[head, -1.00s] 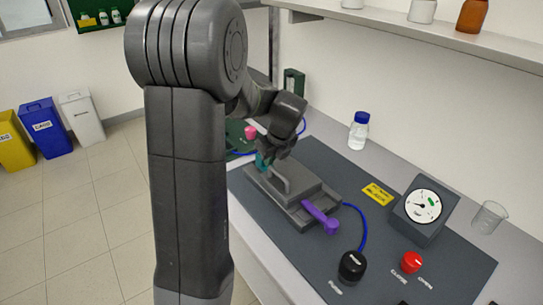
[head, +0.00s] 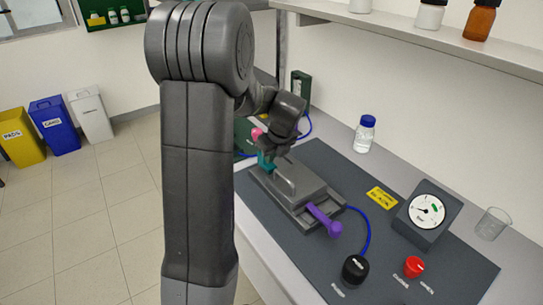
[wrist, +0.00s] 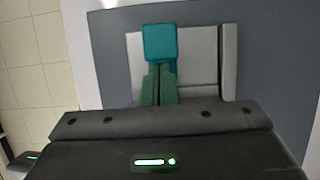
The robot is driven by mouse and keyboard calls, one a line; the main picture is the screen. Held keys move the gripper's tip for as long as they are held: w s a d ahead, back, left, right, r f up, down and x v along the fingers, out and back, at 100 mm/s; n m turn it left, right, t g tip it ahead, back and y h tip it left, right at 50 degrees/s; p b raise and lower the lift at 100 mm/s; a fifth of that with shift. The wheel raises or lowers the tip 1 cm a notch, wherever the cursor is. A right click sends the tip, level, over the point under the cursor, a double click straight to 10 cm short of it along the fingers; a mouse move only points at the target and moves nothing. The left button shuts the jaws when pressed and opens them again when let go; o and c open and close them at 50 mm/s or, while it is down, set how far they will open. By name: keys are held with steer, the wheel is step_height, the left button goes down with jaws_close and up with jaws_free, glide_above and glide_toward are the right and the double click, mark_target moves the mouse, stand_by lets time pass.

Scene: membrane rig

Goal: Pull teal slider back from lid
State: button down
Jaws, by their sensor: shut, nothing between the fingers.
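The teal slider (head: 265,161) stands at the far left end of the grey membrane rig. In the wrist view it shows as a teal block (wrist: 161,43) straight ahead of my fingertips. The grey lid (head: 302,188) with its raised handle lies beside it on the rig. My gripper (wrist: 160,68) has its green fingers together, with nothing between them. Their tips are close to the teal block; whether they touch it I cannot tell. In the head view my wrist hides part of this end of the rig.
A purple lever (head: 323,219) sticks out at the rig's near end. A black knob (head: 355,269), red knob (head: 414,267) and dial gauge (head: 426,211) stand to the right. A bottle (head: 365,134) is behind, and a shelf (head: 430,33) hangs above.

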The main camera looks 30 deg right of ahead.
steer(key=p+v, duration=0.7)
steer(key=v, duration=0.3)
steer(key=shift+f, duration=0.25)
steer(key=b+x, duration=0.7)
steer(key=x, duration=0.2)
steer(key=shift+w+f, duration=0.1)
steer(key=shift+w, duration=0.15)
